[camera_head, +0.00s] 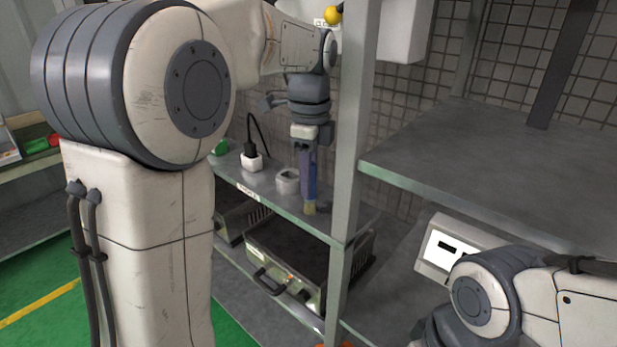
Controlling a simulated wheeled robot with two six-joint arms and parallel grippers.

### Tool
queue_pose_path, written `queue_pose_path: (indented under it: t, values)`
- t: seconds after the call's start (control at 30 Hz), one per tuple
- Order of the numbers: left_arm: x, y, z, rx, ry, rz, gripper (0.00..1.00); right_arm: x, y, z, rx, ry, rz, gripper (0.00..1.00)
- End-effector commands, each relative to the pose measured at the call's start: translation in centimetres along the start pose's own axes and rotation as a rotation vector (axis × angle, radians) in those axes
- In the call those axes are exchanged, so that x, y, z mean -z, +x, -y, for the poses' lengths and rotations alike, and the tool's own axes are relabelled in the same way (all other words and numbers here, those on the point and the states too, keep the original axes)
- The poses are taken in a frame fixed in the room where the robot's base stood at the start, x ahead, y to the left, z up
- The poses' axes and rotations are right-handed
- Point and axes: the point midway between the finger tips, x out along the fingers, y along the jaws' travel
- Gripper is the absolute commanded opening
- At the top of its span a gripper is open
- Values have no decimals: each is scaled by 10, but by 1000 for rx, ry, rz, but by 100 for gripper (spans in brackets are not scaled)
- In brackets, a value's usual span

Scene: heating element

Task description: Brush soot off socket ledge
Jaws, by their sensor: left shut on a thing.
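My left gripper (306,148) points down over the grey ledge (268,194) and is shut on a brush (309,180) with a blue-purple handle. The brush is upright, with its yellowish bristles at or just above the ledge's front edge, beside the metal post. An empty pale socket (287,181) stands on the ledge just left of the brush. Another white socket (252,162) farther left holds a black plug with a cord. Soot cannot be made out clearly. My right arm shows at the lower right, but its gripper is out of view.
A metal post (352,130) rises close to the right of the brush. Dark heater-like units (287,259) sit on the shelf below. A wide grey shelf (490,165) extends at the right, above a white box with a display (446,247). A yellow ball-shaped knob (333,14) is at the top.

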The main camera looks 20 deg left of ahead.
Motion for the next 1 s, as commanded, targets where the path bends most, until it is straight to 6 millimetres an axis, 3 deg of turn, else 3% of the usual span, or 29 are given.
queue_pose_path:
  t: [1.0]
  values:
    - [0,12,0,1,0,0,0,0,8,-1,0,0,0,0]
